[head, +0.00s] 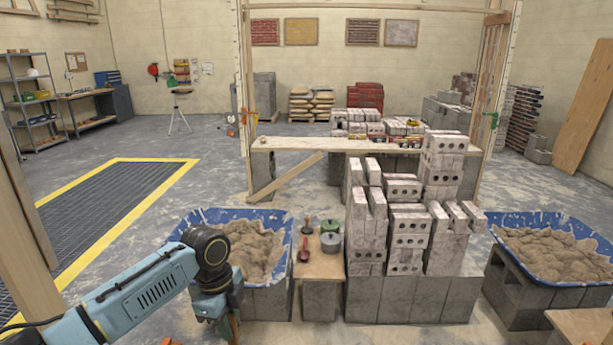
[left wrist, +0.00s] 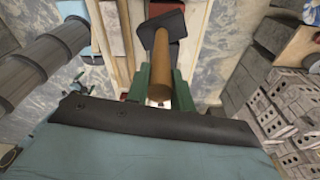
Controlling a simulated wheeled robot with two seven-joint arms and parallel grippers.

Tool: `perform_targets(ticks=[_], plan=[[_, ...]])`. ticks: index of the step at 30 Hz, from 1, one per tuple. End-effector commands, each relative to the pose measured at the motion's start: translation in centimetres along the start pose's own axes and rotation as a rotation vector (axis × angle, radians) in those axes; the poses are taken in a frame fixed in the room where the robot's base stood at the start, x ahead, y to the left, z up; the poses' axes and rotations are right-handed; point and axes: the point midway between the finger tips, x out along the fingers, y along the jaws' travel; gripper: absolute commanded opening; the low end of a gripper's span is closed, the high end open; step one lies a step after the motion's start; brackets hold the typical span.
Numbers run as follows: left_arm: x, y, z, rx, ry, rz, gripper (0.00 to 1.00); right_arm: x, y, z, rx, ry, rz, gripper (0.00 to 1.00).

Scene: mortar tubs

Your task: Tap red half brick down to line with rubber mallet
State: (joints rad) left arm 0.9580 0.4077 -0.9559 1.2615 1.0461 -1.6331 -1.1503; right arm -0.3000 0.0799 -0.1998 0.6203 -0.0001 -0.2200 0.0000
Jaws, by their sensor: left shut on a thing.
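My left gripper (head: 232,322) is low at the bottom of the head view, pointing down, with its fingers mostly cut off. In the left wrist view its green fingers (left wrist: 160,82) are shut around the wooden handle of the rubber mallet (left wrist: 160,58). The mallet's black head (left wrist: 165,25) is beyond the fingers, at the top of that view. Red surfaces, likely the red half brick (left wrist: 161,8), show around the black head, which covers most of them. I cannot tell whether head and brick touch. My right gripper is not in view.
A blue tub of mortar (head: 292,240) stands on blocks just beyond my left gripper, and another mortar tub (head: 548,278) stands at right. A small board with pots (head: 318,265) and stacked pale bricks (head: 405,255) fill the middle. Pale timber rails (left wrist: 122,40) flank the mallet.

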Motion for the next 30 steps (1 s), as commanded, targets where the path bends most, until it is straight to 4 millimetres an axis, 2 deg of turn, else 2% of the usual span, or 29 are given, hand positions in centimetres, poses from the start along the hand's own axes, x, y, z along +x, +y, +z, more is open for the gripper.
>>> perform_targets(ticks=[17, 30], plan=[[-1.6, 4.0, 0.7, -0.831, 0.001, -0.107, 0.0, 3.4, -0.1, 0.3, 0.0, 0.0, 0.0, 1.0], [-2.4, 8.3, 1.1, -1.452, 0.001, -0.182, 0.0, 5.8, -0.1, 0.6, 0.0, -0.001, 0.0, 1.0]])
